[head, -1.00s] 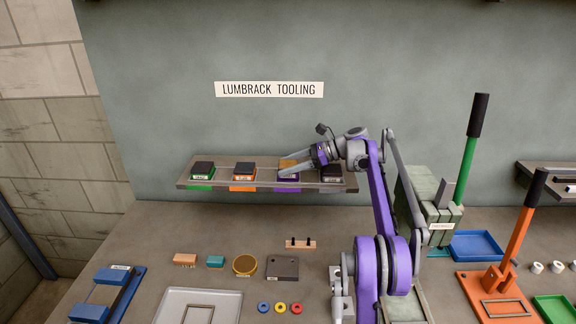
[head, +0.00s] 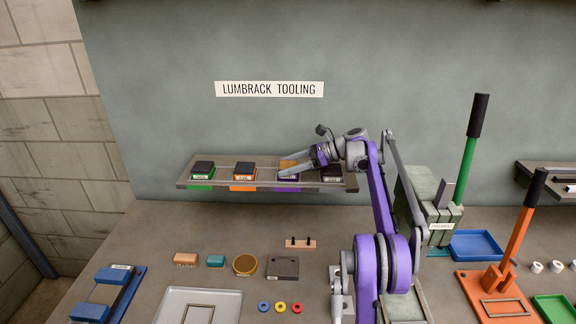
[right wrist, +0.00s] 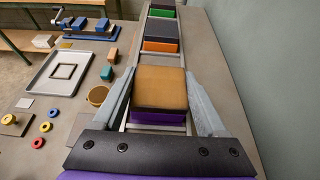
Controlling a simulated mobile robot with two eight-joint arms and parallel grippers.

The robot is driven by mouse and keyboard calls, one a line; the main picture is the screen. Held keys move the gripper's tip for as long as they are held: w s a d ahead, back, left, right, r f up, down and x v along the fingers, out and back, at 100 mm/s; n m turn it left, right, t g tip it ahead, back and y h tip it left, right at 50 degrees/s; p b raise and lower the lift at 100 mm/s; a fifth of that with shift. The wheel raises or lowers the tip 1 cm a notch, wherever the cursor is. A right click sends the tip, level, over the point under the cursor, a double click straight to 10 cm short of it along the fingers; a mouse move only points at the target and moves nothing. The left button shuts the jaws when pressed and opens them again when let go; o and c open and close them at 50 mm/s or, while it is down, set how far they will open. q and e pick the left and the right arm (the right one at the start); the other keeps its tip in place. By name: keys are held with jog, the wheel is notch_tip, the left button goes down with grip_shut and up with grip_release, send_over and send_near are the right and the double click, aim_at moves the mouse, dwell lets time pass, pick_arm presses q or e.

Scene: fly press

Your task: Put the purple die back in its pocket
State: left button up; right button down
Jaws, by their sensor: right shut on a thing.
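The purple die (right wrist: 160,88), a block with a tan-brown top above purple, is at the purple place on the wall rack. It also shows in the head view (head: 289,163), partly behind my fingers. My right gripper (head: 282,171) reaches in from the right and is shut on the die, one finger along each side, as the right wrist view (right wrist: 160,80) shows. Purple shows below the tan part, but I cannot tell die from pocket there, nor whether the die is fully seated. My left gripper is not in view.
The rack (head: 220,182) also holds dark-topped blocks at the green (head: 203,171) and orange (head: 243,172) places, and a dark one (head: 332,172) at the right. The green-levered press (head: 440,215) stands right of my arm. Loose parts lie on the bench below.

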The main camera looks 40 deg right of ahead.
jog(key=shift+f, duration=0.25)
dwell(1.0)
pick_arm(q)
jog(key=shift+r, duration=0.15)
pick_arm(e)
jog(key=shift+f, duration=0.1)
dwell(0.4)
grip_release()
notch_tip(320, 180, up, 10)
jog(key=shift+r+p, duration=0.1)
jog(key=shift+p, duration=1)
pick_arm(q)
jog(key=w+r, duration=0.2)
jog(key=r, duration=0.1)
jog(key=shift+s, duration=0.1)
pick_arm(e)
jog(key=shift+a, duration=0.1)
